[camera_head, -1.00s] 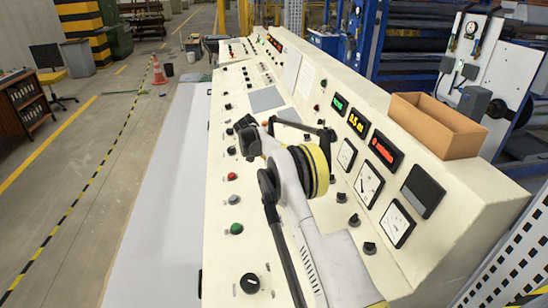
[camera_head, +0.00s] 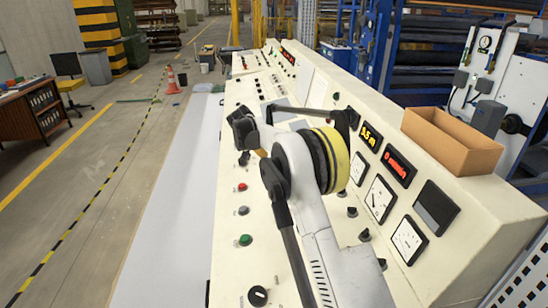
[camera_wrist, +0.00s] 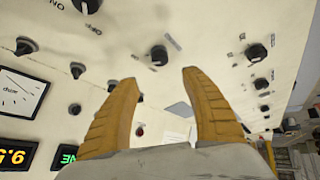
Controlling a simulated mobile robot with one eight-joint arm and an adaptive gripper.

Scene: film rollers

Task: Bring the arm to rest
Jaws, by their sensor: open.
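My arm reaches forward over the cream control console (camera_head: 228,260) in the head view, with a yellow-ringed joint near its far end. In the wrist view, the two orange fingers of my gripper (camera_wrist: 160,80) are spread apart, with nothing between them. Beyond them is the console panel with black knobs (camera_wrist: 158,55) and a red button (camera_wrist: 139,131). In the head view the fingers are mostly hidden by my arm. I cannot tell the exact gap between the fingertips and the panel.
An open orange-brown box (camera_head: 452,140) sits on top of the console at right. The sloped panel carries lit displays (camera_head: 398,167), dials (camera_head: 380,198) and a green button (camera_head: 245,240). Open floor with a traffic cone (camera_head: 172,80) lies to the left.

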